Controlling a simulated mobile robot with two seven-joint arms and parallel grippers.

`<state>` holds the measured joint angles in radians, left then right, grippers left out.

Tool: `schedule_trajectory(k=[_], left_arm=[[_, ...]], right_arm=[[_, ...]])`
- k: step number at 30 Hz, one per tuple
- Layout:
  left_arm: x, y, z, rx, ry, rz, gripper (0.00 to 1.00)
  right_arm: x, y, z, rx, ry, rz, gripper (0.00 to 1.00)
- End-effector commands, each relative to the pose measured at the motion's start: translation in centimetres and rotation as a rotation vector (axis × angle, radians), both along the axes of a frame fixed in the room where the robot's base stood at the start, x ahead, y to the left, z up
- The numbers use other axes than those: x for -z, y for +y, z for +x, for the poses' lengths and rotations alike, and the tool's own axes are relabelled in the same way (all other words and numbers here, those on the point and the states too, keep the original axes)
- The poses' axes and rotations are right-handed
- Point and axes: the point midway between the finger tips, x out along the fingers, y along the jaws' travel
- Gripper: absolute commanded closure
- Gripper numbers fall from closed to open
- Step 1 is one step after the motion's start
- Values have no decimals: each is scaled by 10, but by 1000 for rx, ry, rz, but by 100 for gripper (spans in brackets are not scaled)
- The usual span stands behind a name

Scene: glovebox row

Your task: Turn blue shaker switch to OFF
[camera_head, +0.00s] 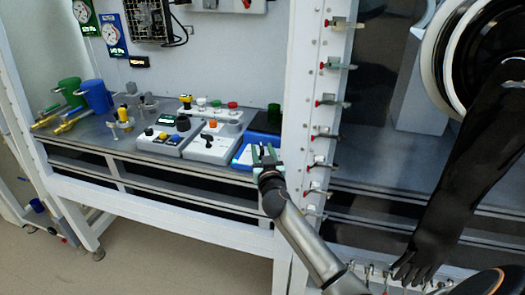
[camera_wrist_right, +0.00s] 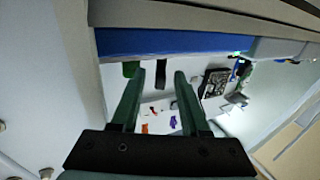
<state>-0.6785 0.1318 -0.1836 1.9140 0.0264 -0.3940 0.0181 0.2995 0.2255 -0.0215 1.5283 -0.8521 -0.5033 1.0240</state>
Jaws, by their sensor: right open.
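The blue shaker (camera_head: 262,127) stands at the right end of the grey bench, beside the white frame post. In the right wrist view a blue band (camera_wrist_right: 165,42), likely the shaker, runs across the top. My right gripper (camera_wrist_right: 159,80) is open there, its two green fingers pointing toward the band. A small black piece (camera_wrist_right: 160,72) shows between the fingertips; I cannot tell whether it is the switch or whether a finger touches it. The switch position is not readable. My left gripper is not in view.
White control boxes (camera_head: 208,148) with knobs stand just left of the shaker. The white post (camera_head: 305,110) with several clamps is close on the right. Blue and green cylinders (camera_head: 96,95) stand far left. A black glove (camera_head: 455,180) hangs at right.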

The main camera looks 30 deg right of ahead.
Motion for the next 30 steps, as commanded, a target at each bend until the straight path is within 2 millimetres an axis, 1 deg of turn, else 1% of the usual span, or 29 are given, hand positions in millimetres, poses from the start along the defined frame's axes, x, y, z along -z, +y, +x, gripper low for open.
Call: schedule_trajectory(k=[1,2,13,14,26,30], left_arm=[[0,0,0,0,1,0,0],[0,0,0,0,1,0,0],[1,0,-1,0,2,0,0],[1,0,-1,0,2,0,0],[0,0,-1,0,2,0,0],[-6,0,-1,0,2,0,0]], right_arm=[[0,0,0,0,0,0,55],[0,0,0,0,0,0,57],[0,0,0,0,0,0,99],[0,0,0,0,0,0,100],[0,0,0,-1,1,0,100],[-1,-1,-1,-43,4,2,100]])
